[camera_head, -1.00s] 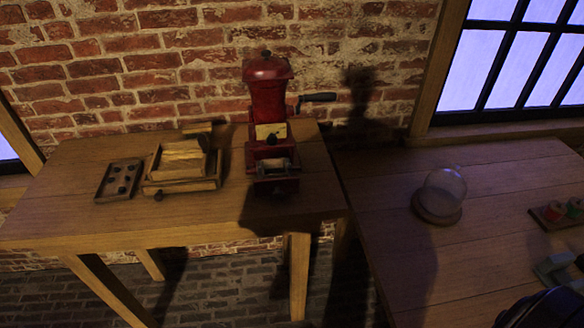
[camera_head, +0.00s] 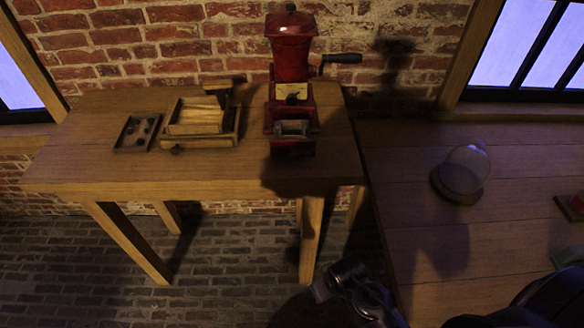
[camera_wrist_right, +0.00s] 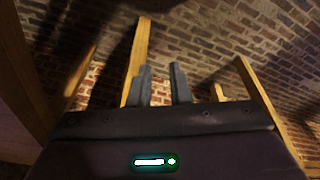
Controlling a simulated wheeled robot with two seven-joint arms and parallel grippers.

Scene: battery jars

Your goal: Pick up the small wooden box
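A small wooden box (camera_head: 197,115) with a pale top sits in or on a larger shallow wooden box (camera_head: 209,141) on the left table, against the brick wall. A dark handle-like piece lies at its back right. My right gripper (camera_head: 328,280) is low in front of the table's right end, apart from the box. In the right wrist view its fingers (camera_wrist_right: 161,72) are spread with nothing between them. The box cannot be made out in that view. My left gripper is not in view.
A red grinder (camera_head: 292,90) with a side crank stands right of the box. A dark tray (camera_head: 137,132) with small round pieces lies left of it. The right table (camera_head: 430,240) holds a glass dome (camera_head: 463,172). Table legs (camera_head: 312,240) stand near my right gripper.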

